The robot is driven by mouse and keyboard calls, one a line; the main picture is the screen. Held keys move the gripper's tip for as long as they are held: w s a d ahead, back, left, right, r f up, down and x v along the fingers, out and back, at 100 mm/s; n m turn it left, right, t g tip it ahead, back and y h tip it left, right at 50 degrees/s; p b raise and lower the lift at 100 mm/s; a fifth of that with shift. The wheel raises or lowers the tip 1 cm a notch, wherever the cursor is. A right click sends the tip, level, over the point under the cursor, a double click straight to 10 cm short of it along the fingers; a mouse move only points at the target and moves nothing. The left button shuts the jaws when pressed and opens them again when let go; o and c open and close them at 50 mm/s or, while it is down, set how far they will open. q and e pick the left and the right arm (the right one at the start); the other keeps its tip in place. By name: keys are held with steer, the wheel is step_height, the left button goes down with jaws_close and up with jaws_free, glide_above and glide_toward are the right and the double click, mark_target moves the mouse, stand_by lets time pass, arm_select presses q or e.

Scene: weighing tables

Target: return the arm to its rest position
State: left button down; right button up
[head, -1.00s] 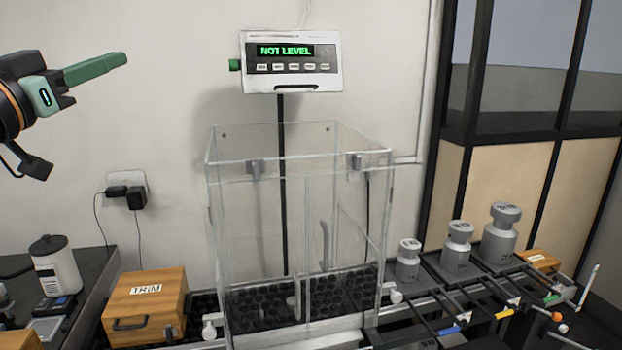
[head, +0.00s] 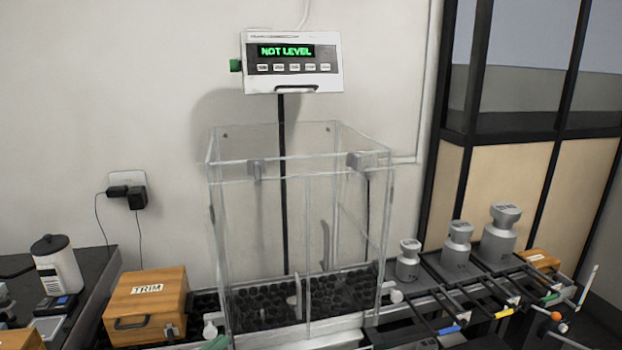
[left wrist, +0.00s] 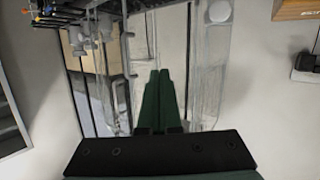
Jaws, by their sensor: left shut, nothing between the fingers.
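My left gripper shows in the left wrist view (left wrist: 159,75) as two long dark green fingers lying together. It is shut, with nothing between the fingers. In the head view only a small green tip of it (head: 217,343) shows at the bottom edge, in front of the balance's lower left corner; the rest of the arm is out of frame. Whether the tip touches anything cannot be told. My right gripper is in neither view.
A clear draft shield (head: 250,180) stands in the middle, under a display (head: 290,62) reading "NOT LEVEL". A wooden TRIM box (head: 145,305) stands left of it. Several grey weights (head: 457,248) stand right, by a rack with coloured handles.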

arm_select(q)
steer(key=s+d+f+n+g+y, duration=0.1)
steer(key=s+f+g+y, duration=0.2)
steer(key=s+f, duration=2)
steer(key=s+g, duration=0.1)
steer(key=s, duration=0.1)
steer(key=shift+s+f+g, duration=0.3)
steer(key=shift+d, duration=0.1)
